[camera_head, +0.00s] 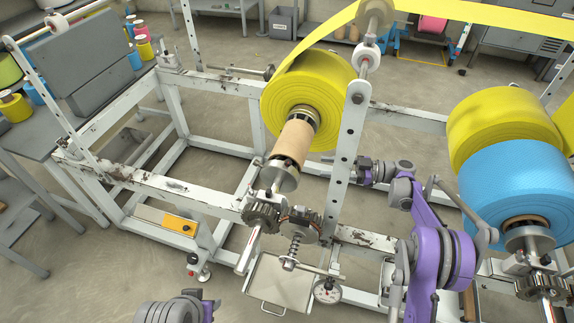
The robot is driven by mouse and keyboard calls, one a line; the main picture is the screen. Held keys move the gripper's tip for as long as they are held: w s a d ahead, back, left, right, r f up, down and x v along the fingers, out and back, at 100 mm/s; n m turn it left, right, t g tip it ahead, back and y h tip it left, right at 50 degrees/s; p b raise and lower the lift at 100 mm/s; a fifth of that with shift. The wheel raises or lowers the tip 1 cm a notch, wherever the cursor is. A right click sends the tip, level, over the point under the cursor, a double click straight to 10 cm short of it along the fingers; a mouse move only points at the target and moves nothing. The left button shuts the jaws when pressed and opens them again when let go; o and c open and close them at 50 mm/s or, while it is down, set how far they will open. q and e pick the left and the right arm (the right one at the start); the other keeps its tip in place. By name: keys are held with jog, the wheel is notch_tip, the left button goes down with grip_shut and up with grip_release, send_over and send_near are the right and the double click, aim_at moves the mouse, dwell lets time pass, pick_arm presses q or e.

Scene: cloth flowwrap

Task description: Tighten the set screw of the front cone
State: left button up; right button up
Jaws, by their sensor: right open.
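The front cone (284,177) is a silver metal cone on the near end of the shaft, against the tan core (295,141) of the yellow roll (281,93). Its set screw is too small to make out. My right gripper (365,171) is open, with nothing visible in it.
Gears (262,216) and a spring (294,246) sit below the cone, above a metal tray (280,284) and a dial gauge (327,291). The white post stands between my right gripper and the cone. A blue roll (515,180) is at right.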

aim_at(296, 171)
jog(key=a, duration=0.3)
jog(key=w+a, duration=0.1)
jog(key=a, duration=0.3)
jog(key=a+b, duration=0.1)
jog(key=a, duration=0.2)
jog(key=shift+w+a, duration=0.15)
jog(key=shift+a, duration=0.05)
grip_shut()
